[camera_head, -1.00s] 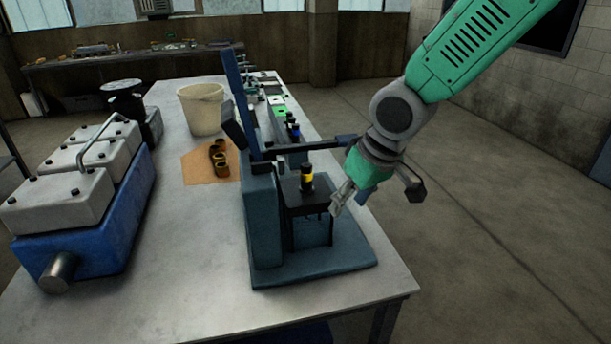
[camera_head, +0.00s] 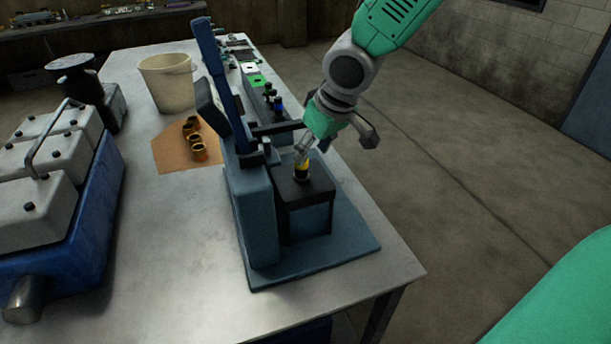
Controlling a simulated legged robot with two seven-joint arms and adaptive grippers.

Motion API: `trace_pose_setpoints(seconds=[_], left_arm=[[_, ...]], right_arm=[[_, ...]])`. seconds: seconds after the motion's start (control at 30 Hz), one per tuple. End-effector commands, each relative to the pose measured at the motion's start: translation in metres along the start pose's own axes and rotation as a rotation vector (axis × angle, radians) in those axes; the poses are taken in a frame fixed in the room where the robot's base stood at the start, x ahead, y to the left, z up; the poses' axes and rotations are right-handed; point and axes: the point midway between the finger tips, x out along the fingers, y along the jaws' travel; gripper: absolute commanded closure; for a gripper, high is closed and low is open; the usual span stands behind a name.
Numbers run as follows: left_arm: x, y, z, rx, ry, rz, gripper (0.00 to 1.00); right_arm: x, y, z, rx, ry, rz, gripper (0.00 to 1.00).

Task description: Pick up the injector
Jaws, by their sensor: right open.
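The injector (camera_head: 302,171), a small upright black cylinder with a yellow band, stands in the top of the black block of the blue test stand (camera_head: 262,212). My right gripper (camera_head: 301,157) reaches in from the upper right, and its open fingers point down at the injector's top. The fingers partly cover the injector. I cannot tell whether they touch it. My left gripper is not in view.
A blue upright and a dark horizontal bar (camera_head: 278,128) of the stand are close to my gripper. Brass sleeves (camera_head: 198,151) lie on brown card. A cream bucket (camera_head: 167,85) and a blue-and-white engine (camera_head: 60,225) stand left. The table's front is clear.

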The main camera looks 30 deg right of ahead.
Motion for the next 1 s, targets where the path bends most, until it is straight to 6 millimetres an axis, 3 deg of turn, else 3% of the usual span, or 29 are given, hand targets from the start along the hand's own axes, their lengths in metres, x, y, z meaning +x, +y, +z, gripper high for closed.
trace_pose_setpoints(seconds=[0.23,0.5,0.8,0.83,0.93,1.0], left_arm=[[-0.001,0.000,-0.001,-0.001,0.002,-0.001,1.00],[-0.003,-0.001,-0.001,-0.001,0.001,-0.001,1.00],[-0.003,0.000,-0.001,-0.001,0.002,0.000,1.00],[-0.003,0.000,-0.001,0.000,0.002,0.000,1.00],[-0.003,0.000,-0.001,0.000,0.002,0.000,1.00],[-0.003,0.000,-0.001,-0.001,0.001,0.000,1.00]], right_arm=[[0.017,-0.004,0.001,-0.004,-0.002,0.004,0.55],[0.057,0.005,0.002,-0.002,-0.001,-0.002,0.55],[0.061,0.004,0.002,-0.001,0.002,-0.002,0.55],[0.061,0.004,0.002,-0.001,0.002,-0.002,0.62],[0.060,0.003,0.001,-0.002,0.001,0.000,0.97],[0.061,0.003,0.001,-0.002,-0.001,0.003,1.00]])
